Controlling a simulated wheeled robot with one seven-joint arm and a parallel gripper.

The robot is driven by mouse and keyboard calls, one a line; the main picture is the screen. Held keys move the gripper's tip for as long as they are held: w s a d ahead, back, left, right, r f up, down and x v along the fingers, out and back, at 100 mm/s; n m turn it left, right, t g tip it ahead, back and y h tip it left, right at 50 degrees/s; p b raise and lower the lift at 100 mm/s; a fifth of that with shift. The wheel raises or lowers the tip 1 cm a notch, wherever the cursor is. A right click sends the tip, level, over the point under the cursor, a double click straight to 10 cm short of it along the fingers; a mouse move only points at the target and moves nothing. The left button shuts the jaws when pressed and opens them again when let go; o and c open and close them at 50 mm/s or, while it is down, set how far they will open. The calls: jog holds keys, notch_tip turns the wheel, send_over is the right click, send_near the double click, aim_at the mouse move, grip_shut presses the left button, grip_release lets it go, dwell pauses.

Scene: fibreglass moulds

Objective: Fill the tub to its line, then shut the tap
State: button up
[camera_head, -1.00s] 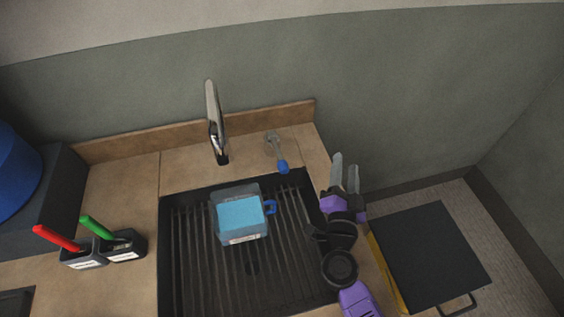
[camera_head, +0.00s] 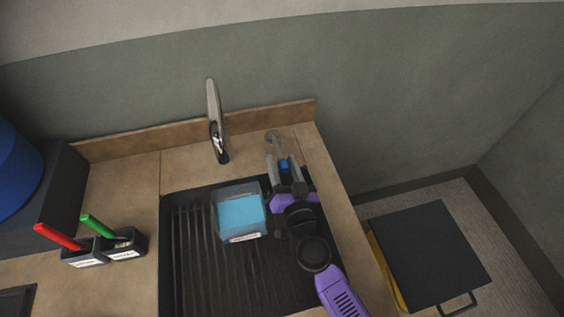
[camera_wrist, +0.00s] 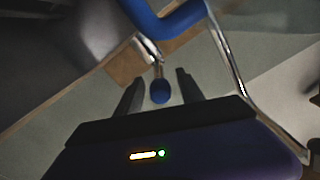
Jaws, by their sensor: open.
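The clear tub (camera_head: 257,188) stands in the black sink and holds blue liquid (camera_head: 241,217). Its fill line is too small to make out. The metal tap (camera_head: 215,118) stands behind the sink; I cannot make out a stream from it. The tap lever ends in a blue knob (camera_head: 284,165), right of the tap. My gripper (camera_head: 284,168) is open, with its fingers on either side of the knob. In the wrist view the knob (camera_wrist: 160,92) shows between the two fingertips; I cannot tell if they touch it.
The ribbed black sink (camera_head: 190,270) is set in a brown counter (camera_head: 120,205). A red pen (camera_head: 57,236) and a green pen (camera_head: 97,227) stand in dark holders on the left. A dark-topped stand (camera_head: 428,250) is at the right. A blurred blue bar (camera_wrist: 165,20) fills the wrist view's top.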

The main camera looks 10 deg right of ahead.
jog(key=shift+w, duration=0.25)
grip_shut()
dwell(1.4)
